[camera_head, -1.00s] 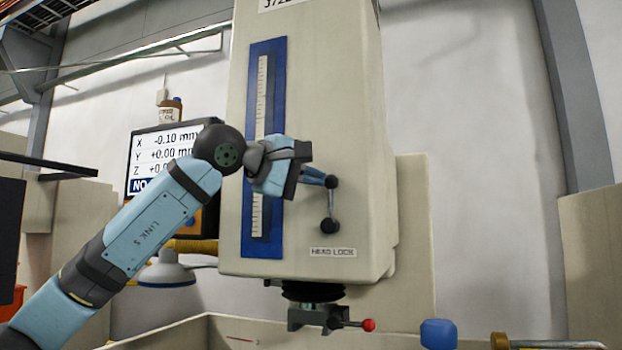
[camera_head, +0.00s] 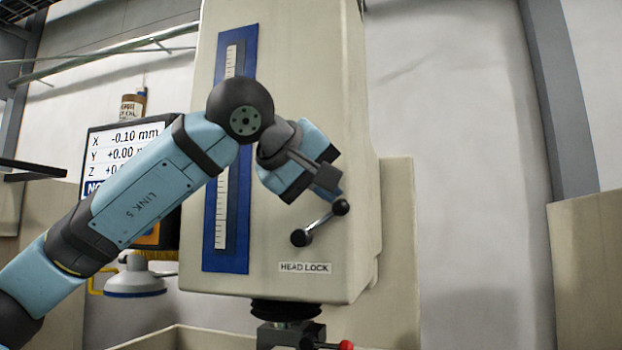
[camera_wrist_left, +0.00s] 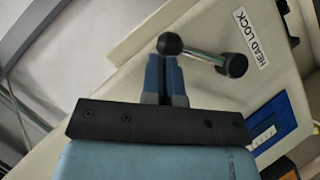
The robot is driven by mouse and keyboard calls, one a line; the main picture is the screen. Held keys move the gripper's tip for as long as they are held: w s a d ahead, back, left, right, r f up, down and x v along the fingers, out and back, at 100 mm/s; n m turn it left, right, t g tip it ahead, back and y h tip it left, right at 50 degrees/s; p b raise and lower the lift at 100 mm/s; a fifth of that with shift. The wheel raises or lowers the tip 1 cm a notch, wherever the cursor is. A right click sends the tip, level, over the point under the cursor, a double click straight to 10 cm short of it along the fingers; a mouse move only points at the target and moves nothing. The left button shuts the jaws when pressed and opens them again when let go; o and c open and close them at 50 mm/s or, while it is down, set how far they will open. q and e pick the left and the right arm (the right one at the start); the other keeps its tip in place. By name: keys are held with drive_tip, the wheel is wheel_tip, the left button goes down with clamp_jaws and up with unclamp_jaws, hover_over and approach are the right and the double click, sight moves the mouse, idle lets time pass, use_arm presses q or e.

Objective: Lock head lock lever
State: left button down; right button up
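The head lock lever (camera_head: 320,223) is a metal rod with a dark ball at each end, on the front of the machine head just above the "HEAD LOCK" label (camera_head: 305,267). It slants from a lower-left ball at the pivot up to an upper-right ball. My left gripper (camera_head: 335,194) is at the upper-right ball, coming from above left. In the left wrist view, its blue fingers (camera_wrist_left: 166,75) lie close together, with the outer ball (camera_wrist_left: 170,43) right at their tips and the pivot ball (camera_wrist_left: 235,65) to the right. The fingers look shut, with no clear grip around the ball. My right gripper is out of view.
The beige machine head (camera_head: 345,120) carries a blue scale strip (camera_head: 222,240) behind my left arm. A readout screen (camera_head: 125,145) stands at the left. A red-knobbed lever (camera_head: 345,345) is below the head. The wall area at right is clear.

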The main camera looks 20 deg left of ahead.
sight(346, 207)
use_arm(q)
drive_tip(key=shift+d+f+m+y, duration=0.3)
drive_tip(key=shift+d+f, duration=0.3)
drive_tip(key=shift+d, duration=0.35)
drive_tip(key=shift+d+f+m+y, duration=0.4)
drive_tip(key=shift+f+y, duration=0.1)
drive_tip(key=shift+f, duration=0.15)
drive_tip(key=shift+f+b, duration=0.2)
drive_tip(key=shift+b, duration=0.1)
